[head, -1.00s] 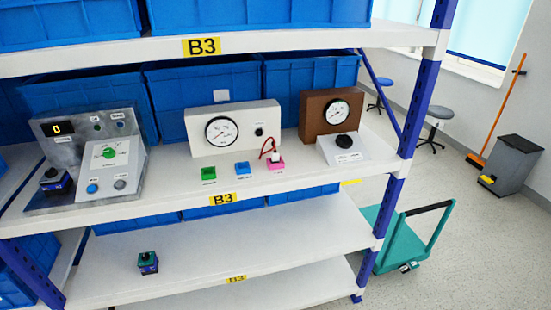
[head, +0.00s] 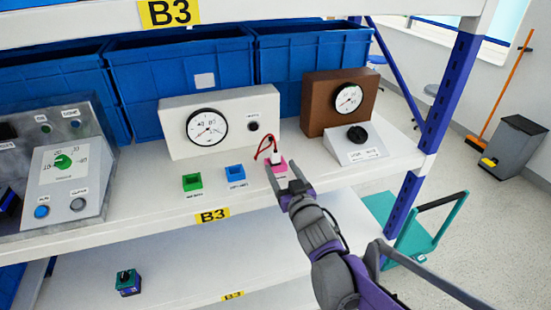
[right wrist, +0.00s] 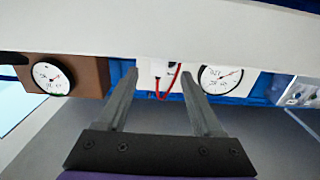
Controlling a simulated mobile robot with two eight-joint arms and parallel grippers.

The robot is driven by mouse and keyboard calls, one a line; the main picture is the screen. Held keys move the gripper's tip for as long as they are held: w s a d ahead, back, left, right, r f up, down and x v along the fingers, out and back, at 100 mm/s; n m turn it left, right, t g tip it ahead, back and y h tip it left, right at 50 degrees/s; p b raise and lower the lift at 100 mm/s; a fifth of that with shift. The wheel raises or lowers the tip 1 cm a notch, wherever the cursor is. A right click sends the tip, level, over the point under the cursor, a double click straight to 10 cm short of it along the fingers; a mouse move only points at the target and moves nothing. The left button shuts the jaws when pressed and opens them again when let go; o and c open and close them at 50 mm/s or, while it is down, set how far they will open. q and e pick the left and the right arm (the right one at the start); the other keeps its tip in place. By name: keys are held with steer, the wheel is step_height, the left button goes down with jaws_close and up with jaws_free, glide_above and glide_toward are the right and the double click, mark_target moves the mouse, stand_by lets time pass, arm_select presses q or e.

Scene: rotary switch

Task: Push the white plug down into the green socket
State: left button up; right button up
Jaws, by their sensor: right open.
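The white plug (head: 276,158) stands in the pink socket (head: 279,170) on the upper shelf, with a red cable looping from it to the left. The green socket (head: 192,182) is empty, farther left on the same shelf. My right gripper (head: 292,187) is open and empty at the shelf's front edge, just in front of the pink socket. In the right wrist view the plug (right wrist: 162,68) and its red cable show beyond and between the open fingers (right wrist: 159,76), apart from them. My left gripper is not in view.
A blue socket (head: 235,173) sits between the green and pink ones. Behind stand a white gauge box (head: 237,107) and a brown gauge box (head: 322,93) with a black knob unit (head: 357,142) before it. A grey control panel (head: 60,180) is at left.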

mark_target(277, 158)
steer(key=x, duration=0.6)
steer(key=shift+w+r+p, duration=0.15)
steer(key=shift+p, duration=0.25)
steer(key=shift+d, duration=0.1)
jaws_close()
